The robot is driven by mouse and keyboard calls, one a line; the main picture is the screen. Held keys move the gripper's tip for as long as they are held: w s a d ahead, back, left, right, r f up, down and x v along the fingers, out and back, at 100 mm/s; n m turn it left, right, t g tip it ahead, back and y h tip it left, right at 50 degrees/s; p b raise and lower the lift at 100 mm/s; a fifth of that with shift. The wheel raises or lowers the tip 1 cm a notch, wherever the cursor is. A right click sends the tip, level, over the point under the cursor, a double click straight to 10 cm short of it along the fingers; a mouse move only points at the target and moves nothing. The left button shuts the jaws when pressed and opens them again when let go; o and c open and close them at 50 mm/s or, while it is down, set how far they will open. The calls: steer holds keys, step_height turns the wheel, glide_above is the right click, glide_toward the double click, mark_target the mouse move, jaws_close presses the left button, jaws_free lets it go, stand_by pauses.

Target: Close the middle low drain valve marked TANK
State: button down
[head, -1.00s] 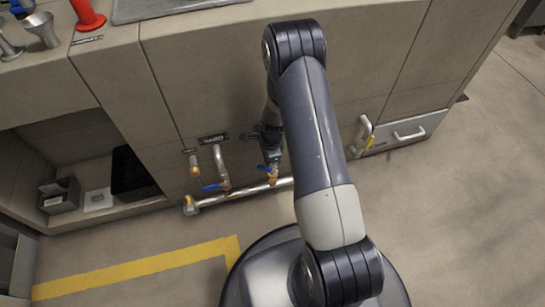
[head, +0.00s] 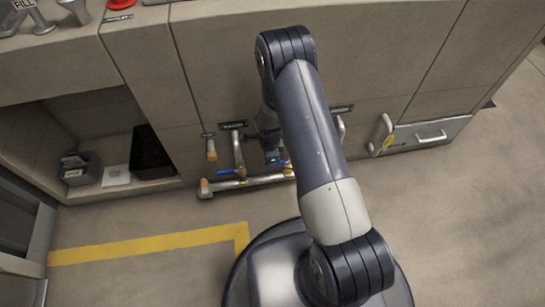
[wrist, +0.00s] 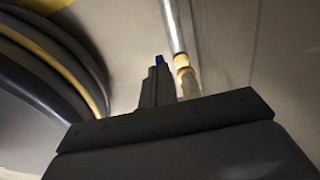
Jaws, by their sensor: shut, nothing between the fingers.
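A row of low drain valves with blue handles sits on a silver pipe (head: 250,181) along the cabinet foot. The left valve's blue handle (head: 229,172) shows in full. The middle valve (head: 287,170) is mostly hidden behind my gripper and arm; only bits of blue and brass show. My gripper (head: 275,162) is shut and points down at this valve. No TANK lettering is readable.
A right-hand pipe (head: 341,128) is partly behind my arm. A capped stub (head: 211,150) stands left of the valves. A drawer with a handle (head: 431,136) is at the right. An open shelf bay (head: 100,145) is at the left. Yellow tape (head: 150,246) marks otherwise clear floor.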

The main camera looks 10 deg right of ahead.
steer(key=shift+a+f, duration=0.2)
steer(key=shift+f, duration=0.25)
stand_by(0.5)
